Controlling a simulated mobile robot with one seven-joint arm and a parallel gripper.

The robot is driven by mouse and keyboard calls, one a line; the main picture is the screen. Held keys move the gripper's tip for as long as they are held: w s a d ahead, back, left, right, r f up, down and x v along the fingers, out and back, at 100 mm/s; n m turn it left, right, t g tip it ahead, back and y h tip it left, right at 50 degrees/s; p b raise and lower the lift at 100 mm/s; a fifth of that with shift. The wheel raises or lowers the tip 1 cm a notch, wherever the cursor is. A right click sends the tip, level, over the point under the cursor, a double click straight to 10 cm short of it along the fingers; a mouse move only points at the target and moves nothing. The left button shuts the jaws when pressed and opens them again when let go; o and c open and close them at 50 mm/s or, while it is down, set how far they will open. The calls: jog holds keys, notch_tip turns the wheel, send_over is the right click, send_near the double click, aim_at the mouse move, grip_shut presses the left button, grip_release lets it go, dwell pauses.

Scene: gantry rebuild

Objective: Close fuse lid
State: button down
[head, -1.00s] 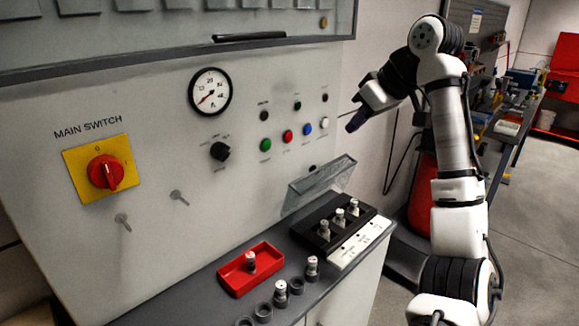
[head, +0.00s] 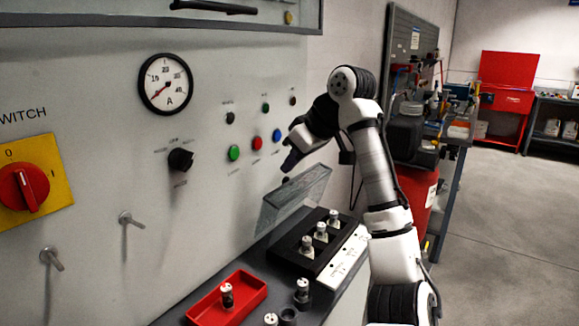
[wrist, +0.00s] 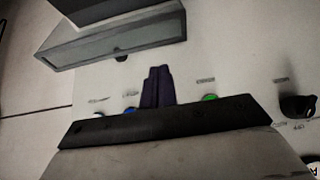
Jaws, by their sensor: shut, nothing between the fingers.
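The fuse lid (head: 293,198) is a clear, grey-framed cover standing raised and tilted at the back of the black fuse block (head: 283,250). Three white-topped fuses (head: 320,232) stand uncovered in the block. My gripper (head: 289,166) is in front of the panel, just above the lid's upper edge; I cannot tell if they touch. In the wrist view, its dark purple fingers (wrist: 158,88) are together and empty. The lid (wrist: 120,45) shows there beyond the fingertips, with a gap visible in the picture.
Green (head: 233,153), red and blue buttons and a black knob (head: 180,160) are on the panel near my gripper. A red tray (head: 228,300) holding one fuse and further loose fuses stand left of the block. A white label strip (head: 343,255) runs along the block's front.

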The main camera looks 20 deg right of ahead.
aim_at(275, 192)
jog(key=x, duration=0.7)
jog(key=shift+w+a+f+p, duration=0.15)
jog(key=shift+f+p, duration=0.05)
jog(key=shift+p, duration=0.2)
